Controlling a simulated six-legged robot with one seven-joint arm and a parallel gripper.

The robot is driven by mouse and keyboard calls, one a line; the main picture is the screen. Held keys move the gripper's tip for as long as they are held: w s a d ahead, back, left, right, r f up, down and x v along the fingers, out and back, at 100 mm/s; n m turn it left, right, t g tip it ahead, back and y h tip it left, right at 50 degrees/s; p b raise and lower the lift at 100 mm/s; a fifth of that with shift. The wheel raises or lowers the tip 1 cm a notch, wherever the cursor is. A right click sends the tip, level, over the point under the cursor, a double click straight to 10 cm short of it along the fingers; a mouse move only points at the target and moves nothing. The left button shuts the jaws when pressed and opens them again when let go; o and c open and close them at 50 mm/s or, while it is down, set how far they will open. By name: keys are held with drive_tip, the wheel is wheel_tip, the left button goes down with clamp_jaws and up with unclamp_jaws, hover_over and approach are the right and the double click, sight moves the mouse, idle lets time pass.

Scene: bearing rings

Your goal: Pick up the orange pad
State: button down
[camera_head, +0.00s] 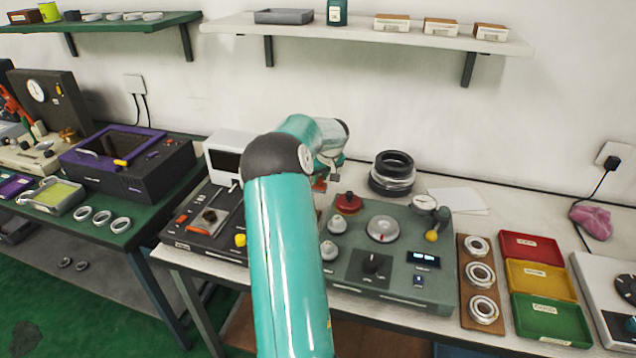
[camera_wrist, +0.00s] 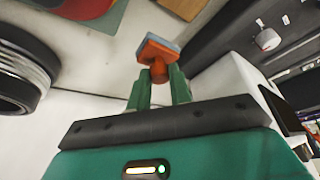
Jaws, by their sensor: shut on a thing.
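The orange pad (camera_wrist: 158,66) has an orange body and a flat blue-grey face. In the wrist view it sits at the tips of my gripper's green fingers (camera_wrist: 159,88), which are shut on it. In the head view my gripper (camera_head: 326,176) is small and partly hidden behind my teal arm. A bit of the orange pad (camera_head: 319,186) shows there, above the gap between the two machines on the bench. The pad appears held clear of the bench.
A grey-green machine (camera_head: 396,226) with knobs and a dial stands right of my arm. A stack of black and silver rings (camera_head: 391,175) is behind it. A dark machine (camera_head: 188,228) stands left. Red, yellow and green trays (camera_head: 540,283) lie right, beside a board of rings (camera_head: 465,256).

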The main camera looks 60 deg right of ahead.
drive_tip(key=s+a+r, duration=0.6)
drive_tip(key=a, duration=0.2)
drive_tip(key=shift+s+a, duration=0.15)
drive_tip(key=shift+s, duration=0.2)
